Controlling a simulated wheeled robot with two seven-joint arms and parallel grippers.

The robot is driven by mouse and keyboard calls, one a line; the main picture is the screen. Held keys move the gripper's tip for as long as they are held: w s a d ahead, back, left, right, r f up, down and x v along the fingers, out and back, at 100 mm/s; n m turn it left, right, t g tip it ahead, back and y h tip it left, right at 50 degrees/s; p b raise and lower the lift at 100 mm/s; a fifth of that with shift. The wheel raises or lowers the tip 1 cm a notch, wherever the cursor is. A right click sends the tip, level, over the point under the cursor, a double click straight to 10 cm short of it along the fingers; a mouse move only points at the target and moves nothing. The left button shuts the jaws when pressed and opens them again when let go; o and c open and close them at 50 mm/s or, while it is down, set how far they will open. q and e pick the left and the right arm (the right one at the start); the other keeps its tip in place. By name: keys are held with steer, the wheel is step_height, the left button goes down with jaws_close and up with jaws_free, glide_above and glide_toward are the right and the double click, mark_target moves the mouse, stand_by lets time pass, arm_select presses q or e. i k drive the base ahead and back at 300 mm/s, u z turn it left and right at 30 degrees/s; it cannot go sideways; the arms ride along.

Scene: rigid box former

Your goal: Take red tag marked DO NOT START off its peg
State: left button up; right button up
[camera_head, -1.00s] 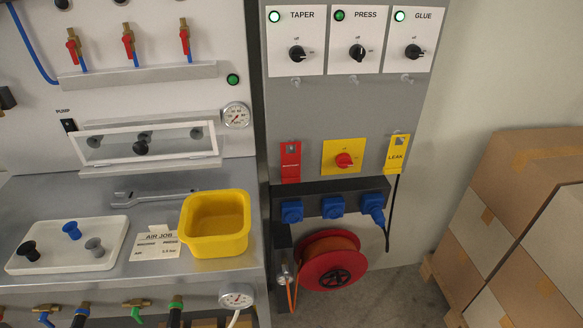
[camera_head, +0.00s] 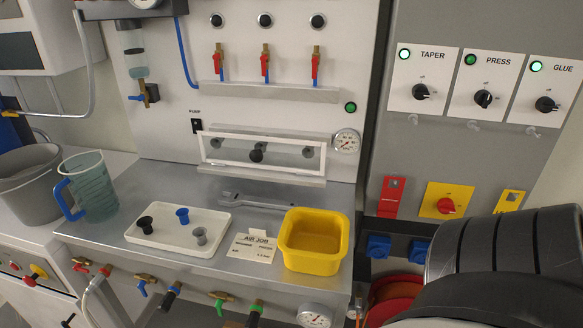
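The red tag (camera_head: 391,197) hangs on the grey panel, left of a yellow plate with a red rotary switch (camera_head: 446,205). Its lettering is too small to read. A yellow tag (camera_head: 509,202) hangs to the right of the switch, partly hidden by my arm. One of my arms, black and ribbed, fills the lower right corner; its gripper does not show. My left gripper is not in view.
Blue sockets (camera_head: 379,246) and a red reel (camera_head: 392,293) sit below the tag, the reel partly hidden by my arm. A yellow bin (camera_head: 315,241), a white tray (camera_head: 178,229) and a wrench (camera_head: 258,202) lie on the bench. A jug (camera_head: 91,187) stands at left.

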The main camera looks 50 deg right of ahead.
mark_target(390, 199)
steer(key=u, duration=0.4)
steer(key=k, duration=0.95)
steer(key=z, duration=1.2)
steer(key=i, duration=0.4)
steer(key=u, duration=0.05)
